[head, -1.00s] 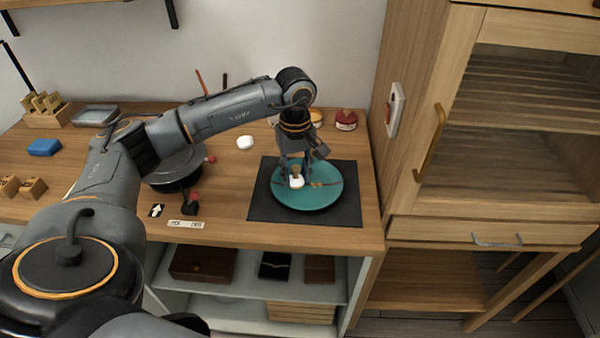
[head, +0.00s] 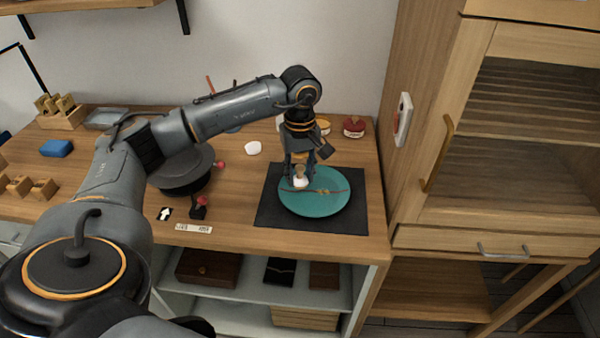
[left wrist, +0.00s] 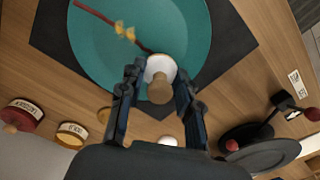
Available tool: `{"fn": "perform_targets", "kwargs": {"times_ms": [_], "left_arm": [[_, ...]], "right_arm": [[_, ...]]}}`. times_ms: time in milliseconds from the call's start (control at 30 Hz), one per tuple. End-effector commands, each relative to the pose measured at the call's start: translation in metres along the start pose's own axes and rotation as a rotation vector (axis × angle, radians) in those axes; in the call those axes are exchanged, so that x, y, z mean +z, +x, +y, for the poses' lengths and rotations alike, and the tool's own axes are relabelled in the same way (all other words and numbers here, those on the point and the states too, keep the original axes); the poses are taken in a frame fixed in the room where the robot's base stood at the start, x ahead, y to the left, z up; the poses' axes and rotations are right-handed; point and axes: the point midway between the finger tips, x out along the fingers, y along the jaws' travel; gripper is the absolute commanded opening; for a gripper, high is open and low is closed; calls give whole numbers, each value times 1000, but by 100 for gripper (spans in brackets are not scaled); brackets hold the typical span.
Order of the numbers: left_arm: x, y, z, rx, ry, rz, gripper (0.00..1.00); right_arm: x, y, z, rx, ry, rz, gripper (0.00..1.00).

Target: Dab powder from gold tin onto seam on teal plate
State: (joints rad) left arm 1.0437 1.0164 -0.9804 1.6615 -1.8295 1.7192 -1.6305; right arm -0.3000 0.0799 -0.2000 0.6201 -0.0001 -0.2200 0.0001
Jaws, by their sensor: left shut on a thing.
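The teal plate (head: 325,208) lies on a dark mat, with a dark red seam (head: 338,191) across it. A gold patch (left wrist: 124,32) marks part of the seam. My left gripper (head: 299,178) is shut on a dabber with a wooden knob and white pad (left wrist: 160,78), over the plate's left part. I cannot tell whether the pad touches the plate. The gold tin (head: 323,127) stands behind the plate, partly hidden by my arm; it also shows in the left wrist view (left wrist: 72,133). My right gripper is not in view.
A red tin (head: 354,128) stands right of the gold tin. A white lump (head: 252,148), a dark turntable (head: 182,186) and a red-knobbed object (head: 199,206) are left of the dark mat (head: 283,218). A tall wooden cabinet (head: 480,150) bounds the right side.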

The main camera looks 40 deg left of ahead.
Motion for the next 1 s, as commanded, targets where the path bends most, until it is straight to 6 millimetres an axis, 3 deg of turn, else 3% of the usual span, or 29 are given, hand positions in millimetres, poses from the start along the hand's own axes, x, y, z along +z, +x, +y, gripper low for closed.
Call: {"fn": "perform_targets", "kwargs": {"times_ms": [500, 1000], "left_arm": [[0, -44, 0, 0, 0, 0, 8], [0, -45, 0, 0, 0, 0, 8]], "right_arm": [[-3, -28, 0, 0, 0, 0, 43], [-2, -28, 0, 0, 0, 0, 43]]}}
